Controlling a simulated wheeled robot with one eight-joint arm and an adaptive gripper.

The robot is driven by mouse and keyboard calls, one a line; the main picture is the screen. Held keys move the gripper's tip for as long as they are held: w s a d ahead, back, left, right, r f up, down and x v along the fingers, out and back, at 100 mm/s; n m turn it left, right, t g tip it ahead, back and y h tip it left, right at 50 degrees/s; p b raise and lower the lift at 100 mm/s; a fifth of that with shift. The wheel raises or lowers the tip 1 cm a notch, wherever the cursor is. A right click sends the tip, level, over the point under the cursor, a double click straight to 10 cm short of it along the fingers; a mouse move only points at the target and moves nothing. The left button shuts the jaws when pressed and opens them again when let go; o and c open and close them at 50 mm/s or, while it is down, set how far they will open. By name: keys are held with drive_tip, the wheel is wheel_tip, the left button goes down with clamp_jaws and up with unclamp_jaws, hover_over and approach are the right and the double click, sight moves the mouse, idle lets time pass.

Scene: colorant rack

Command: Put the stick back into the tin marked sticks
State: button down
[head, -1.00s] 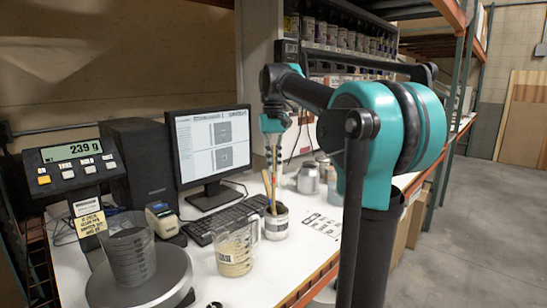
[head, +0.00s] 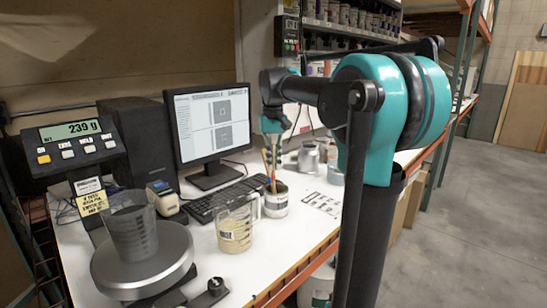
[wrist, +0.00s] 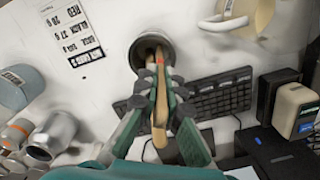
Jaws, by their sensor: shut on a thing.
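My gripper (wrist: 160,92) is shut on a flat tan wooden stick (wrist: 160,118) in the wrist view. The stick points down toward the tin (wrist: 136,62), and its far end overlaps the tin's dark mouth; how deep it reaches, I cannot tell. In the head view, my gripper (head: 272,142) hangs above the tin (head: 276,208), fingers pointing down. The tin is small and pale with a dark label band, and stands upright on the white bench. Thin stick shapes, reddish and bluish, show at its mouth. The held stick is hard to separate from them there.
A beaker of beige liquid (head: 236,228) stands left of the tin, close by. Behind are the keyboard (head: 222,201) and monitor (head: 211,122). A scale (head: 143,264) bears a clear beaker. A printed card (head: 322,203) lies right of the tin. Metal cans (head: 309,158) stand further back.

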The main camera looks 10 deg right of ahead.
drive_tip(key=shift+f, duration=0.35)
drive_tip(key=c, duration=1.6)
unclamp_jaws()
drive_tip(key=r, duration=1.2)
drive_tip(key=shift+w, duration=0.25)
